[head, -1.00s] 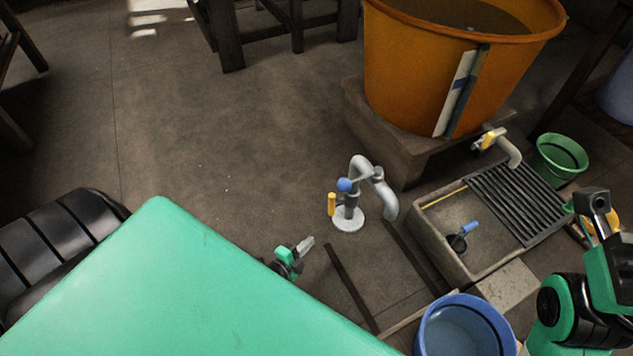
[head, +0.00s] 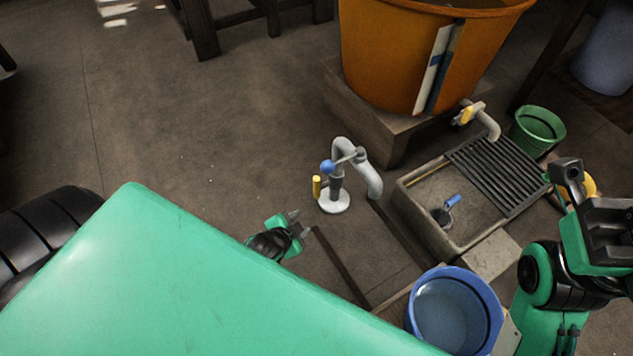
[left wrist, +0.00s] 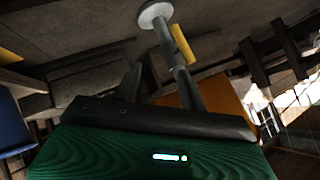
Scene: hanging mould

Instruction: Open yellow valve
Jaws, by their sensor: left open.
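A grey standpipe with a bent spout (head: 372,180) rises from a white round base on the floor. A yellow handle (head: 316,186) stands upright at its left side, and a blue knob (head: 327,167) is above it. In the left wrist view the yellow handle (left wrist: 181,44) is beside the pipe, beyond the fingers. Another yellow handle (head: 467,116) sits on the tap of the orange tub. My left gripper (head: 297,222) is open and empty, left of and nearer than the standpipe, apart from it.
The orange tub (head: 400,60) stands on a stone block behind the standpipe. A stone basin (head: 470,235) with a grate is to the right. A blue bucket (head: 487,300) stands in front and a green bucket (head: 540,125) behind. Open floor lies left of the standpipe.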

